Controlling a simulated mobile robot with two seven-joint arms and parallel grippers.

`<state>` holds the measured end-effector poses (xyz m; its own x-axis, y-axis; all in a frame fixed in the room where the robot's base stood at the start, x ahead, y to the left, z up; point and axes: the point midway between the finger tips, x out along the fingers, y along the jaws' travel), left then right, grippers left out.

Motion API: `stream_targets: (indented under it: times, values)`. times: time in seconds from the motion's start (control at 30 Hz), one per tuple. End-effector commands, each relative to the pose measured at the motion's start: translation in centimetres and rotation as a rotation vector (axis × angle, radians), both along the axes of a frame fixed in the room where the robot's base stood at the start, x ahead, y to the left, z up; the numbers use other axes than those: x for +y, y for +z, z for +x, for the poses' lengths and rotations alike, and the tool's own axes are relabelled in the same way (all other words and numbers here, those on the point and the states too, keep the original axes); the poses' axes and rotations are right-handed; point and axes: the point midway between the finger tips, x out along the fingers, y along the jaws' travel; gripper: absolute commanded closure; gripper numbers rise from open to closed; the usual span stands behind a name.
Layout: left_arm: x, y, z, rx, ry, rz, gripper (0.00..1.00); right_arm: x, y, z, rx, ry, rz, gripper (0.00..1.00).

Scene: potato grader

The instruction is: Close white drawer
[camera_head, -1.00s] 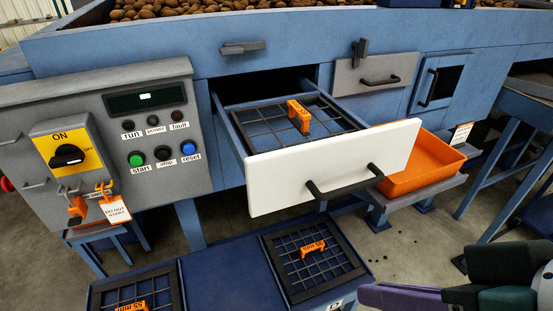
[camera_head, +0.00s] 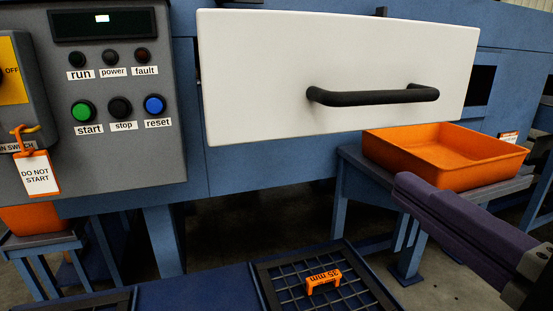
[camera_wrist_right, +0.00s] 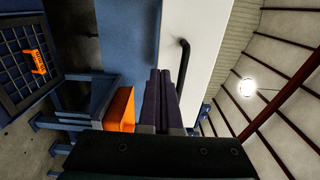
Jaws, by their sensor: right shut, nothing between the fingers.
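The white drawer front (camera_head: 330,65) fills the upper middle of the head view. Its black bar handle (camera_head: 372,95) faces me. The inside of the drawer is hidden behind the front, so I cannot tell exactly how far it stands out. My right gripper (camera_head: 402,186) comes in from the right, below and to the right of the handle, with its purple fingers together and empty. In the right wrist view the shut fingers (camera_wrist_right: 162,76) point towards the white front (camera_wrist_right: 198,40), left of the handle (camera_wrist_right: 184,66). I see no contact. My left gripper is out of view.
A grey control panel (camera_head: 115,170) with buttons and a hanging tag stands left of the drawer. An orange tray (camera_head: 465,170) sits on a stand below right, near my right fingers.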

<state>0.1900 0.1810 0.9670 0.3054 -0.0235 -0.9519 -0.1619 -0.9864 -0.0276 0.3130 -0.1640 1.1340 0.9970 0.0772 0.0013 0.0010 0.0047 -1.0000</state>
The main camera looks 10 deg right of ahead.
Motion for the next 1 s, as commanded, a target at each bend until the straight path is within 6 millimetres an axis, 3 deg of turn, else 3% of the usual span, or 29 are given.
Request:
stream_targets:
  times: [0.17, 0.6, 0.8, 1.0]
  values:
    - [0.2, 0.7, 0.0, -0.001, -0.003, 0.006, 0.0, 0.2, 0.5, 2.4, -0.005, -0.002, -0.002, 1.0]
    - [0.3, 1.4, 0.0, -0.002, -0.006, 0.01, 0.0, 0.9, 0.4, 10.9, -0.002, 0.001, -0.003, 1.0]
    - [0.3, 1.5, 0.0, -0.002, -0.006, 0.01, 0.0, 1.0, 0.2, 13.0, 0.001, 0.001, -0.004, 1.0]
    - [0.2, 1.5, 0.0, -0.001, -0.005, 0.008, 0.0, 1.1, 0.2, 13.6, 0.002, 0.0, -0.004, 1.0]
